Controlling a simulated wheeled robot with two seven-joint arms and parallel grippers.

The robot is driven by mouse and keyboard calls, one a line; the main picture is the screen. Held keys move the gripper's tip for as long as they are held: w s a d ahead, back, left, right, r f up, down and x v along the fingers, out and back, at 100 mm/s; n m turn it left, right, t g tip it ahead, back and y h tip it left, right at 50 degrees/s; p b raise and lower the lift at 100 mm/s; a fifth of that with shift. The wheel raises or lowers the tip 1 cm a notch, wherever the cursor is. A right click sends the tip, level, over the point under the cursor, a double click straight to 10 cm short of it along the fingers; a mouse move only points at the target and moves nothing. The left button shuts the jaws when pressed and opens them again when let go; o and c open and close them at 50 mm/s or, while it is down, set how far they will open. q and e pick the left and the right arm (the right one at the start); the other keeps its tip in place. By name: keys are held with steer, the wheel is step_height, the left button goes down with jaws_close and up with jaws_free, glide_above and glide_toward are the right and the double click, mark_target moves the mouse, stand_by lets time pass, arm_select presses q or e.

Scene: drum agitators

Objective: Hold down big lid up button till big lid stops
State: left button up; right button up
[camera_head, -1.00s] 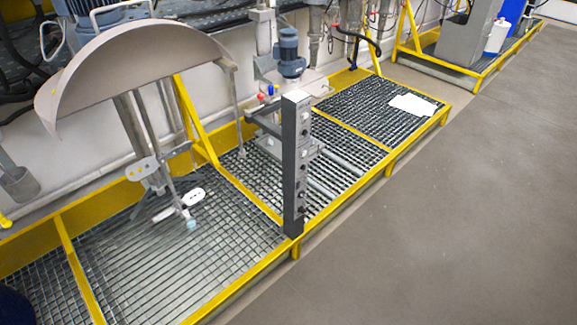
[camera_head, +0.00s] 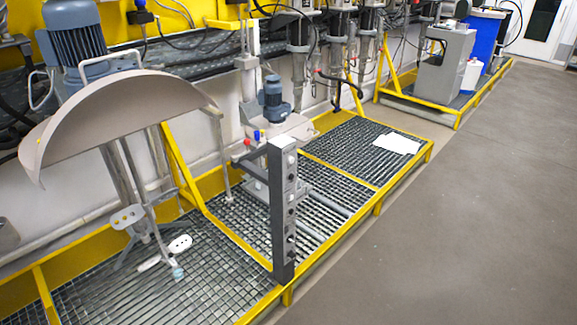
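A large beige half-round lid (camera_head: 125,112) hangs raised at the left, in front of a big blue-grey motor (camera_head: 75,35). A dark grey control post (camera_head: 283,215) stands upright at the front edge of the grating, with several small buttons down its face. I cannot read which one is the big lid up button. Neither of my grippers is in view.
A yellow-framed metal grating (camera_head: 200,270) runs along the wall. A smaller blue motor (camera_head: 272,92) stands behind the post. White paper (camera_head: 397,143) lies on the grating. A grey cabinet (camera_head: 446,65) and a blue drum (camera_head: 484,45) stand farther back. The floor (camera_head: 460,230) at the right is clear.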

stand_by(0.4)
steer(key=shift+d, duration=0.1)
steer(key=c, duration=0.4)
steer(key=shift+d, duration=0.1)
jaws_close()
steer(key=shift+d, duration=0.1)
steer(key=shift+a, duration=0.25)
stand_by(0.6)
